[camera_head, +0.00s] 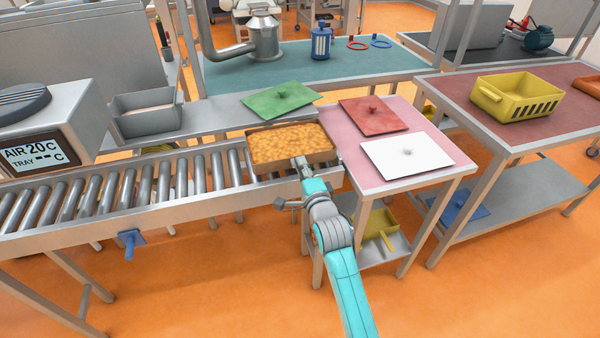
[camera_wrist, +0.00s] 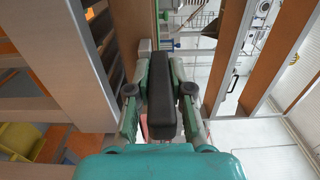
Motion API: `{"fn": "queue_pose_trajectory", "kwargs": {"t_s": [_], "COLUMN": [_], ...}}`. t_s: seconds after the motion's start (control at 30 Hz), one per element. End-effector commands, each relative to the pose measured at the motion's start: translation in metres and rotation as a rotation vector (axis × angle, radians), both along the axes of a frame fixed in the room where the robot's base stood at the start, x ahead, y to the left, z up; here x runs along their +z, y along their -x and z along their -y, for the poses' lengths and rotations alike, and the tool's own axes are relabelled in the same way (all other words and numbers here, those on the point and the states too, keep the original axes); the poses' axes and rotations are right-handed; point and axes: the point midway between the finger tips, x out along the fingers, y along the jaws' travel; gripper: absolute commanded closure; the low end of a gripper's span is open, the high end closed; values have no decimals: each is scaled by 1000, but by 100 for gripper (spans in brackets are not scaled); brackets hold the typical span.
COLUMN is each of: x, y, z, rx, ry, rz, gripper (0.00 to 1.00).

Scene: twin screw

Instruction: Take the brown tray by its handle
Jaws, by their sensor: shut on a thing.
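The brown tray (camera_head: 272,168) sits at the right end of the roller conveyor, filled with orange-yellow lumpy contents (camera_head: 290,144). My gripper (camera_head: 300,164) reaches the tray's near side, where the arm's end hides the handle in the head view. In the wrist view my gripper (camera_wrist: 160,100) is shut on the dark handle (camera_wrist: 161,90), with a green finger on each side of it. The tray looks level; I cannot tell whether it is lifted off the rollers.
The roller conveyor (camera_head: 130,190) runs left, with a blue-handled part (camera_head: 131,240) on its front. A pink table stands right, with a red lid (camera_head: 374,116) and a white lid (camera_head: 407,156). A green lid (camera_head: 281,98) lies behind the tray. A yellow crate (camera_head: 517,97) stands far right.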

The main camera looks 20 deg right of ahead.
Motion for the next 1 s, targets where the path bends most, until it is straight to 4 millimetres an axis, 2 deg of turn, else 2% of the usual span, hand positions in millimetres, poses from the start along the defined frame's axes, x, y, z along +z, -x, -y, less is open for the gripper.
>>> {"fn": "queue_pose_trajectory", "kwargs": {"t_s": [0.5,1.0], "x": [1,2], "y": [24,26], "z": [0,0], "rx": [0,0], "ry": [0,0], "rz": [3,4], "gripper": [100,100]}}
